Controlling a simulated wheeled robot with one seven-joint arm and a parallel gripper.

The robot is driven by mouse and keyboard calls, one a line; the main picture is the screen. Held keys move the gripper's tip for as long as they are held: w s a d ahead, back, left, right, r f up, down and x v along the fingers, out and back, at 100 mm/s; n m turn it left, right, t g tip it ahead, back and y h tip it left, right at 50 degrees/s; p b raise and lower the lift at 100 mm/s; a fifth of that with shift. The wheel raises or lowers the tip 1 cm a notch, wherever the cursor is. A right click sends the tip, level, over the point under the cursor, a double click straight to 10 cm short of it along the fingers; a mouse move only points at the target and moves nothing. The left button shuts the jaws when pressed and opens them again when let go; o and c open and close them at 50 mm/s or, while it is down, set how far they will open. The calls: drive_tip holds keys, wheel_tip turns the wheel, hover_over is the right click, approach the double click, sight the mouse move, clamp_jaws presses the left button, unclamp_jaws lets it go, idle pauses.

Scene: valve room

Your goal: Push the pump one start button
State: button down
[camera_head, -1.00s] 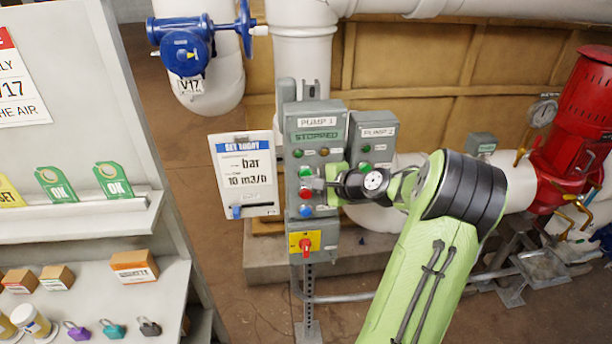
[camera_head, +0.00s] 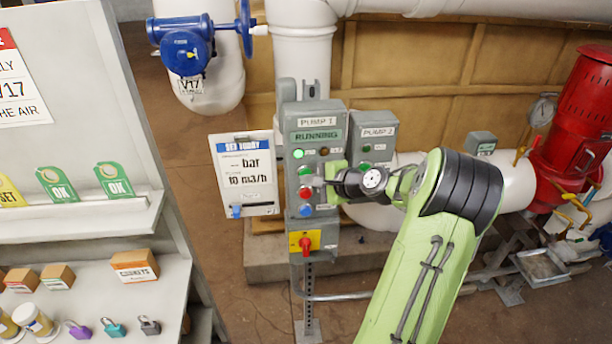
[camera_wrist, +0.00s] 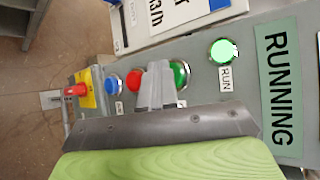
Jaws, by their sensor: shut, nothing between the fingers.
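The pump one control box (camera_head: 316,145) stands on a post in the middle of the head view. Its display (camera_head: 317,136) reads RUNNING, and in the wrist view the display (camera_wrist: 279,95) reads the same. The RUN lamp (camera_wrist: 224,52) glows bright green. The green button (camera_wrist: 180,74) is partly hidden behind my gripper; it also shows in the head view (camera_head: 305,170). A red button (camera_wrist: 133,80) and a blue button (camera_wrist: 111,82) sit beside it. My gripper (camera_wrist: 157,70) is shut and empty, its fingertips at the green button; whether they touch it I cannot tell.
A red rotary switch on a yellow plate (camera_head: 304,242) is below the buttons. The pump two box (camera_head: 374,132) stands close on the right. A sign board (camera_head: 243,172) hangs at the left. A blue valve (camera_head: 188,45) is at upper left, and a shelf (camera_head: 80,217) is at far left.

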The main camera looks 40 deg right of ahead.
drive_tip(key=shift+s+a, duration=0.4)
drive_tip(key=shift+s, duration=0.25)
drive_tip(key=s+a, duration=0.1)
drive_tip(key=s, duration=0.1)
drive_tip(key=s+a+b, duration=0.1)
drive_tip(key=s+a, duration=0.1)
drive_tip(key=shift+d, duration=0.1)
idle(0.8)
drive_tip(key=s+a+n+g, duration=0.2)
drive_tip(key=a+n+g, duration=0.4)
drive_tip(key=a+n, duration=0.95)
drive_tip(key=s+a+r+n, duration=0.2)
drive_tip(key=s+a, duration=0.3)
drive_tip(key=s, duration=0.3)
drive_tip(key=s+a+r+n+g+h, duration=0.1)
drive_tip(key=s+a+r+n, duration=0.1)
drive_tip(key=s+a, duration=0.3)
drive_tip(key=s+n, duration=0.1)
drive_tip(key=s, duration=0.2)
